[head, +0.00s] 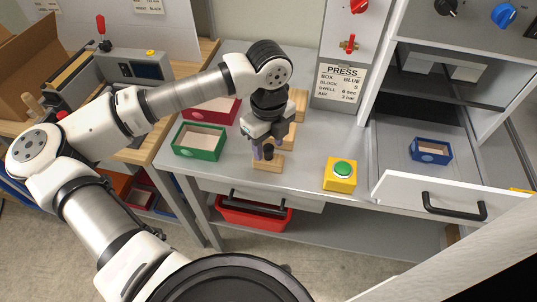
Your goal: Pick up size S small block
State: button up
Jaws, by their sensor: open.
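Several wooden blocks stand in a row on the grey bench in the head view. The front block (266,164) lies near the bench's front edge. A middle block (289,132) and a back block (299,101) stand behind it, partly hidden by my arm. I cannot read any size marks, so I cannot tell for certain which is size S. My gripper (263,152) points down right at the front block, open. Its fingers are around or just above the block's top; contact cannot be told.
A green box (199,141) and a red box (213,108) stand left of the blocks. A yellow button box (340,174) is to the right. A blue box (431,151) sits in the open press drawer (428,192). A red bin (252,215) is below the bench.

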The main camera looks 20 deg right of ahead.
aim_at(269, 147)
jog(key=shift+f, duration=1.1)
grip_shut()
jog(key=shift+r, duration=0.1)
notch_tip(269, 147, up, 19)
jog(key=b, duration=0.4)
jog(key=shift+b, duration=0.3)
